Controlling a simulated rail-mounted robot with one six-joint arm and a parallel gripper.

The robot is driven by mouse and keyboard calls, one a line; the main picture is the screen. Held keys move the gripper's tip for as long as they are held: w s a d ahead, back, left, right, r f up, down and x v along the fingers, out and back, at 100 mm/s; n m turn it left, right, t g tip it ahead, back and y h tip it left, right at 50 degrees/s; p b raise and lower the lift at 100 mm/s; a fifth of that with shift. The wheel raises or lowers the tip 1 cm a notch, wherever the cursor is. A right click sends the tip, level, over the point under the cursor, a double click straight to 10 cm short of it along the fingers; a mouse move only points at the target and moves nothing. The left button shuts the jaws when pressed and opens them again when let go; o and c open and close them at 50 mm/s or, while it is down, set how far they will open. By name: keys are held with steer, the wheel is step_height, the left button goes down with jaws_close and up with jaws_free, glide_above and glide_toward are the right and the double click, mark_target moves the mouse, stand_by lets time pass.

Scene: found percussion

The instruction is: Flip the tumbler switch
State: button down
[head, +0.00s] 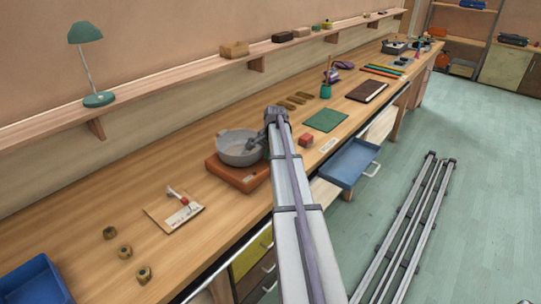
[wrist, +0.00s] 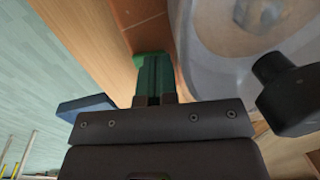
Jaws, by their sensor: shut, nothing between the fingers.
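In the wrist view my gripper's green fingers (wrist: 152,62) are shut and empty beside the pot. The switch is not visible in the wrist view.
The pot stands on an orange-brown base (head: 232,172), close to my gripper; its dark handle (wrist: 290,95) shows in the wrist view. Several small brass-coloured pieces (head: 125,251) and a blue tray (head: 35,282) lie left. An open blue drawer (head: 350,162) juts out right.

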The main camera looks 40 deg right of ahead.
steer(key=shift+w+f+b, duration=0.1)
steer(key=shift+f+b, duration=0.25)
steer(key=shift+a+r, duration=0.1)
steer(key=shift+r, duration=0.1)
steer(key=shift+s, duration=0.25)
steer(key=shift+s+f, duration=0.1)
steer(key=shift+s, duration=0.6)
